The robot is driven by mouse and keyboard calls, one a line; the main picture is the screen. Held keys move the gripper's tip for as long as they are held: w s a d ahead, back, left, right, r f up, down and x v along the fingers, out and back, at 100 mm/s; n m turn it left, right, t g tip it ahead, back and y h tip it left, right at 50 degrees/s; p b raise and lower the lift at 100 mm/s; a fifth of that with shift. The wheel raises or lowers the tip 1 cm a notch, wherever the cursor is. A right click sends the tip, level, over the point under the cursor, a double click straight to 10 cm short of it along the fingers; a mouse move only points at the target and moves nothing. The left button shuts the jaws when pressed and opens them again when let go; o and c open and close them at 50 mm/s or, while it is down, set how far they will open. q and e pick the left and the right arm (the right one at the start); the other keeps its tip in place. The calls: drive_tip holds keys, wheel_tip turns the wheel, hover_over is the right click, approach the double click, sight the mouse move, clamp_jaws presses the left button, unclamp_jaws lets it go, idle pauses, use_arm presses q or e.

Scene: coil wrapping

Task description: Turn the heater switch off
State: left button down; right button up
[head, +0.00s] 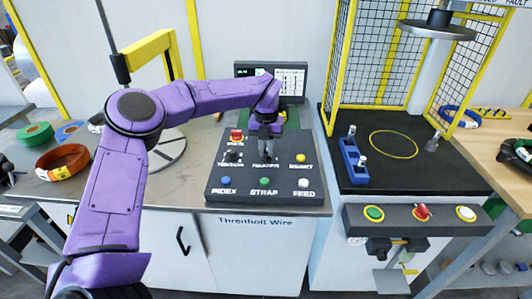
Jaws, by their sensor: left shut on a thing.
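The control panel (226,193) is a dark sloped box on the left machine's counter. Its controls include a blue INDEX button, a green STRAP button, a white FEED button and a yellow button. My left gripper (265,152) points down over the panel's upper middle, shut on the heater switch, which sits above a label that seems to read HEATER. The gripper hides most of the switch, so its position cannot be told. My right gripper is not in view.
A dark display (291,78) stands behind the panel. An orange coil (63,163) and a green roll (35,134) lie at left. A yellow-framed cage stands at right, with a blue holder (353,160) and a button box (418,230) in front.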

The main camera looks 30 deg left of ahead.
sight(266, 151)
use_arm(q)
drive_tip(key=shift+n+b, duration=0.4)
drive_tip(key=shift+n, duration=0.6)
drive_tip(key=c, duration=1.1)
unclamp_jaws()
wheel_tip(266, 151, up, 11)
drive_tip(key=shift+f, duration=0.2)
